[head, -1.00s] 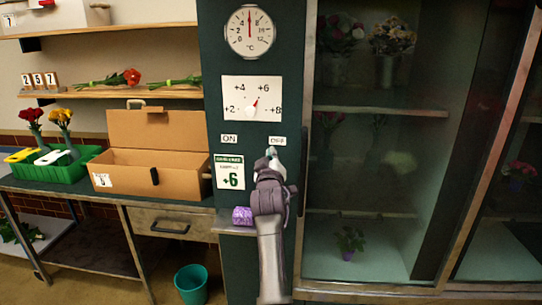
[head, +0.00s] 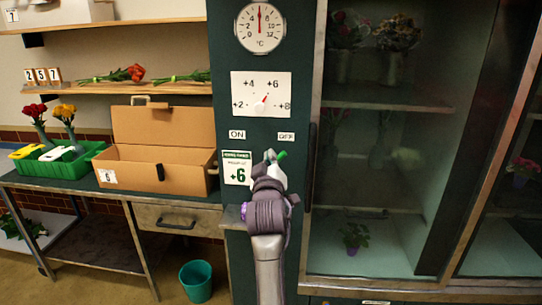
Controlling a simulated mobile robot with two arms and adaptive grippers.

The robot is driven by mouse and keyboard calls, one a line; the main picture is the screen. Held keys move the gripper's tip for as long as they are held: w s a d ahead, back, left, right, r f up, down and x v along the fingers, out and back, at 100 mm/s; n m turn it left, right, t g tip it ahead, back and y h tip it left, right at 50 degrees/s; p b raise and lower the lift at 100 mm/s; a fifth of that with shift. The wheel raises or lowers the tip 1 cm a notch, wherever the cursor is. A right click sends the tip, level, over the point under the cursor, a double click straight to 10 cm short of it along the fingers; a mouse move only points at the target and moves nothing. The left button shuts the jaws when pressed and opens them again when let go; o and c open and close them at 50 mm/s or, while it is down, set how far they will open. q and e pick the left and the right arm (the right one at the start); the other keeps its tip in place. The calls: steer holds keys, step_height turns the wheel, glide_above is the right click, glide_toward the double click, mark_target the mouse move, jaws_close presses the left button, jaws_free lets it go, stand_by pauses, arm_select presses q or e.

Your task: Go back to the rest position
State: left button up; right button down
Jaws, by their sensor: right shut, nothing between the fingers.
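My right gripper (head: 271,157) is in front of the dark green control panel (head: 222,60), with its fingers pointing up at the panel. It is shut and holds nothing. A small green piece (head: 282,155) shows just right of the fingertips, below the OFF label (head: 286,136); whether they touch I cannot tell. The ON label (head: 237,134) is to the left. A card (head: 237,168) reads +6. My left gripper is not in view.
A glass-fronted cabinet (head: 380,180) with flowers stands on the right. On the left, a bench carries an open cardboard box (head: 150,170) and a green crate (head: 80,165). A small ledge (head: 233,218) juts out below the card. A teal bin (head: 196,280) stands on the floor.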

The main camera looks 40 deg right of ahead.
steer(key=shift+s+d, duration=0.15)
stand_by(0.3)
